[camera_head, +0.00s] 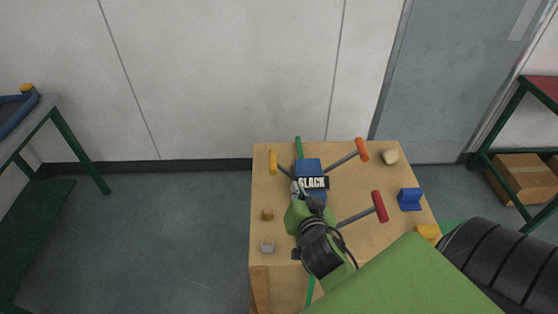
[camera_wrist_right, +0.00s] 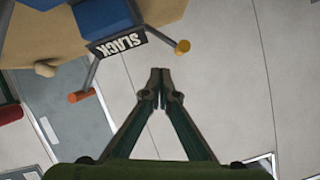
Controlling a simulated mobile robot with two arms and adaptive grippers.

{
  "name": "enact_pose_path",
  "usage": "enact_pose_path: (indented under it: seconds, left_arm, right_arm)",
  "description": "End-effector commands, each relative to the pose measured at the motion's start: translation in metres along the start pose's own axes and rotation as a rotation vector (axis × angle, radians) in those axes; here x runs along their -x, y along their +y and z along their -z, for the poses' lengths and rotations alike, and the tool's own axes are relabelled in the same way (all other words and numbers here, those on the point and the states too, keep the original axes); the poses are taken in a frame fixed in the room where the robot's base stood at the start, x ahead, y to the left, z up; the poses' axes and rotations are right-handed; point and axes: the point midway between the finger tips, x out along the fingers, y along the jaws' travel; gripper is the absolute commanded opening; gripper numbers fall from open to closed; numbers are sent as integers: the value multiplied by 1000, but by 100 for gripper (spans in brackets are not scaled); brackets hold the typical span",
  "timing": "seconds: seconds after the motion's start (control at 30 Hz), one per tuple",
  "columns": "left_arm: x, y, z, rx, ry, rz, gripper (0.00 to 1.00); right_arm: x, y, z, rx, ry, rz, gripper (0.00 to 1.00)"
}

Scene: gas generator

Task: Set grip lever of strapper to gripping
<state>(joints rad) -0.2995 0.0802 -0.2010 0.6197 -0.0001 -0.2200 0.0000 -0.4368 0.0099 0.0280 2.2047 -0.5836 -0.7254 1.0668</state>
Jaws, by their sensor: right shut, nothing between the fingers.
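The strapper (camera_head: 309,165) is a blue block on the wooden table, with a black label reading SLACK (camera_head: 312,183). Levers reach out from it with an orange handle (camera_head: 362,149), a red handle (camera_head: 379,206) and a yellow handle (camera_head: 273,162); which is the grip lever is not marked. My right gripper (camera_head: 297,188) is beside the label's left end and hides part of the strapper's near side. In the wrist view the right gripper (camera_wrist_right: 160,72) is shut and empty, apart from the yellow handle (camera_wrist_right: 182,47) in the picture. My left gripper is out of view.
The wooden table (camera_head: 340,240) also holds a blue block (camera_head: 410,199), a beige lump (camera_head: 390,157), and small yellow and grey pieces at its edges. A green strap (camera_head: 298,142) shows behind the strapper. Shelves stand at both sides; a wall is behind.

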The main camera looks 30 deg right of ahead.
Motion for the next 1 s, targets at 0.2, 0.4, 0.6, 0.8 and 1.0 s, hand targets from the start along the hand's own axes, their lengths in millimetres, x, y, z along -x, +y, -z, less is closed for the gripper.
enact_pose_path:
  seconds: [0.2, 0.4, 0.6, 0.8, 1.0]
  left_arm:
    - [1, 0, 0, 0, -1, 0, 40]
    - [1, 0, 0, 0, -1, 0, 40]
    - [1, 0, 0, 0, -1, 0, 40]
    - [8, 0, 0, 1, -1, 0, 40]
    - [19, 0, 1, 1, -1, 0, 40]
  right_arm:
    - [-11, -20, 35, -158, 146, 101, 0]
    - [-11, -23, 38, -180, 160, 120, 0]
    - [-12, -23, 39, -178, 159, 119, 0]
    - [-28, -26, 44, -175, 160, 120, 0]
    - [-67, -30, 52, -173, 161, 119, 0]
